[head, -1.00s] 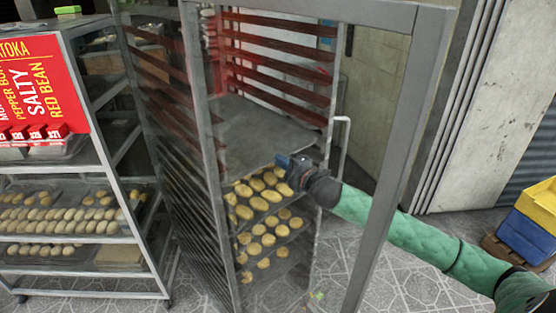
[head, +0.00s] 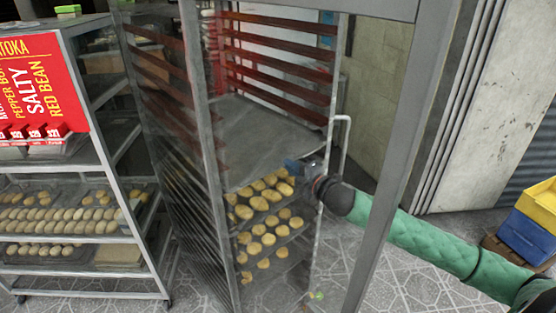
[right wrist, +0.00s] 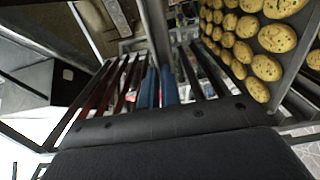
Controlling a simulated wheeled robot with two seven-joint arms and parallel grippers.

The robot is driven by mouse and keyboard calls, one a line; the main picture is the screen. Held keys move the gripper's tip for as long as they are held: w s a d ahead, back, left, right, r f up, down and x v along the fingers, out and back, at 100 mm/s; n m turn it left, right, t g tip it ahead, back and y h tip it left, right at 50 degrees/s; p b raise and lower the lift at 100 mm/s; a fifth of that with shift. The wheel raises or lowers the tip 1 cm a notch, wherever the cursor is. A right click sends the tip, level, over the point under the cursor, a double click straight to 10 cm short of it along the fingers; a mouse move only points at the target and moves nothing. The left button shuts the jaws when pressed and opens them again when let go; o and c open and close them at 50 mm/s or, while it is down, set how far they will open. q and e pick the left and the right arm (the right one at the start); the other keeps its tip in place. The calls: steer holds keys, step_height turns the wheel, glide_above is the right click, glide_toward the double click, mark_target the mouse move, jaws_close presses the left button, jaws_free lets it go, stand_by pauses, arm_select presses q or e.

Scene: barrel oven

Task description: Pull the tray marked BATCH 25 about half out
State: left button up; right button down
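The upper bun tray (head: 286,228) is just below and left of my right gripper (head: 296,166). I cannot read a BATCH 25 mark on any tray. In the right wrist view, the blue fingers of my right gripper (right wrist: 158,87) are close together with a narrow dark gap. Whether they touch anything is unclear. The bun tray (right wrist: 290,74) shows beside them on the right. My left gripper is not in view.
A vertical handle (head: 346,145) is near the gripper. A bakery shelf (head: 128,215) stands left. Blue and yellow crates (head: 530,225) are at the right. Tiled floor (head: 420,260) is clear there.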

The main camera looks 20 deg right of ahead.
steer(key=p+v, duration=0.2)
steer(key=v, duration=2)
steer(key=shift+s, duration=0.4)
steer(key=c, duration=1.6)
jaws_free()
steer(key=shift+d+r, duration=0.1)
steer(key=shift+d, duration=0.05)
steer(key=shift+o, duration=0.2)
steer(key=p+v, duration=0.3)
steer(key=v, duration=0.4)
steer(key=shift+s, duration=0.4)
steer(key=shift+d, duration=0.15)
